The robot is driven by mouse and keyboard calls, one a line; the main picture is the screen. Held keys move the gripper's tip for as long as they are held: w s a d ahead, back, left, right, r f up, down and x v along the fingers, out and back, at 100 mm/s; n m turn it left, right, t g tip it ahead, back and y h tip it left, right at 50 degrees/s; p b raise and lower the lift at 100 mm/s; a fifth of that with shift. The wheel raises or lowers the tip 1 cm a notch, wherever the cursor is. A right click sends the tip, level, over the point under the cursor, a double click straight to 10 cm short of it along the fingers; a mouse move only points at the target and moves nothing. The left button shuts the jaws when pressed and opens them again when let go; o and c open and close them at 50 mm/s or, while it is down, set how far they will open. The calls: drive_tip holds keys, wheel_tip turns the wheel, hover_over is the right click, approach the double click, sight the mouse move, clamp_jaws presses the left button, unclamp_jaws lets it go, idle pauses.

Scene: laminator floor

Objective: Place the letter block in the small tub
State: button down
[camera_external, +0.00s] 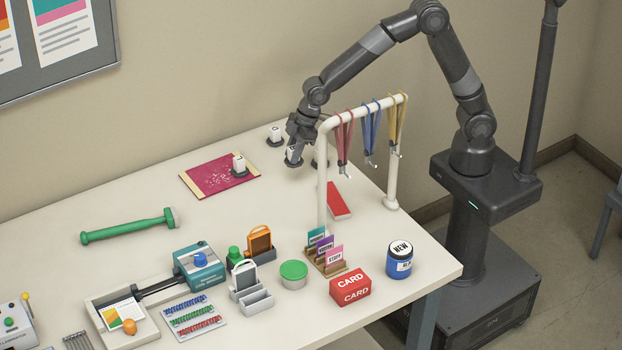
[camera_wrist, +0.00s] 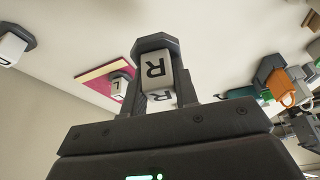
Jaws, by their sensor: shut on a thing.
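My gripper (camera_external: 295,148) points down behind the lanyard rack. In the wrist view my gripper (camera_wrist: 163,88) is shut on a white letter block (camera_wrist: 155,70) marked R, between both fingers. The block has a dark, many-sided base. It also shows under the fingers in the external view (camera_external: 292,155); I cannot tell whether it touches the table. A small round tub (camera_external: 293,279) with a green top stands at the table's front middle, well away from the block. I cannot tell whether that green top is a lid.
Other letter blocks stand on the pink mat (camera_external: 212,182), at the back (camera_external: 275,133) and partly behind the rack's post. The white rack (camera_external: 323,190) with hanging lanyards stands close to my gripper. Card holders, a red card box (camera_external: 350,287) and a blue jar (camera_external: 398,262) surround the tub.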

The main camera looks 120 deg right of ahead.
drive_tip(key=w+a+m, duration=0.2)
drive_tip(key=a, duration=0.7)
drive_tip(key=w+a+r, duration=0.3)
drive_tip(key=w+r, duration=0.1)
drive_tip(key=r, duration=0.5)
drive_tip(key=w+a+r+n, duration=0.1)
drive_tip(key=w+a+r, duration=0.25)
drive_tip(key=r, duration=0.55)
drive_tip(key=w+a+r, duration=0.2)
drive_tip(key=w+r, duration=0.3)
drive_tip(key=r, duration=0.4)
drive_tip(key=w+a+f+n, duration=0.1)
drive_tip(key=a+f, duration=0.3)
drive_tip(key=a, duration=0.4)
drive_tip(key=a+f, duration=0.4)
drive_tip(key=a, duration=0.4)
drive_tip(key=n, duration=0.1)
approach(287, 271)
drive_tip(key=shift+w+a+f+y, duration=0.2)
drive_tip(key=shift+w+f+y, duration=0.1)
drive_tip(key=shift+w+f, duration=0.25)
drive_tip(key=shift+w+d+f, duration=0.25)
drive_tip(key=shift+d+f, duration=0.05)
drive_tip(key=shift+f, duration=1.55)
